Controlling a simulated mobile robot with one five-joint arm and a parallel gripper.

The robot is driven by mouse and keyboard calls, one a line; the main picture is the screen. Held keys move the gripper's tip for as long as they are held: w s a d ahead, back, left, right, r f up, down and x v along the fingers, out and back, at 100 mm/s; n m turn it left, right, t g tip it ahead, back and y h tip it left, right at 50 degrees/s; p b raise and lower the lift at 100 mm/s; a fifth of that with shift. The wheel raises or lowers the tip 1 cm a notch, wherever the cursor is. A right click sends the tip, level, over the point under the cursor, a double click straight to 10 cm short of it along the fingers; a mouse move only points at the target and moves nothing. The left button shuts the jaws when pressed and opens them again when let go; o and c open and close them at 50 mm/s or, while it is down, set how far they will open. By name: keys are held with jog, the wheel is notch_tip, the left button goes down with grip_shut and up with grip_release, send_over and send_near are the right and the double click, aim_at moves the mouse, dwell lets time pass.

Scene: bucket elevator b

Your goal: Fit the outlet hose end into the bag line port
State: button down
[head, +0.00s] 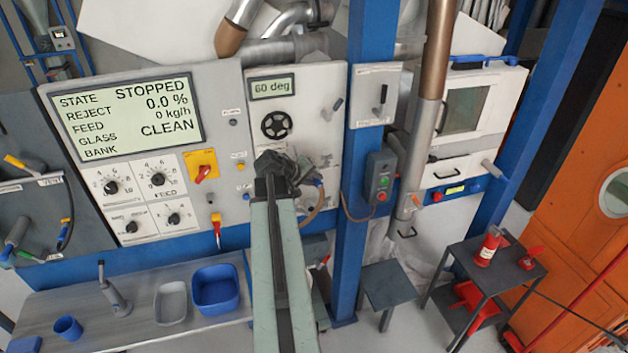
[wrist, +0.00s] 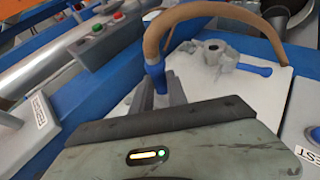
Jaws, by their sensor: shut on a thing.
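My gripper (wrist: 152,95) shows in the wrist view, with its grey fingers shut on the blue cuff of the outlet hose end (wrist: 155,76). The brown hose (wrist: 215,9) rises from the cuff, arches over to the right and drops behind the white panel. In the head view my gripper (head: 275,162) is in front of the white panel below the handwheel, and a piece of brown hose (head: 314,210) hangs to its right. A grey lobed fitting with a blue lever (wrist: 218,54) sits on the panel, right of the held cuff and apart from it. I cannot tell whether it is the bag line port.
The panel has a black handwheel (head: 276,125) and a "60 deg" display (head: 273,87). A blue post (head: 368,150) stands right of it, with a green and red button box (head: 380,178). A bench (head: 170,290) with a blue bin (head: 216,290) lies below left.

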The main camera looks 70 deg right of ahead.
jog(key=shift+w+d, duration=0.7)
jog(key=shift+d, duration=0.25)
jog(key=c, duration=1.2)
grip_release()
jog(key=shift+c, duration=0.2)
jog(key=shift+a, duration=0.1)
jog(key=p+v, duration=0.5)
jog(key=v, duration=0.2)
jog(key=shift+a+r, duration=0.25)
jog(key=shift+a, duration=0.05)
jog(key=shift+w, duration=0.15)
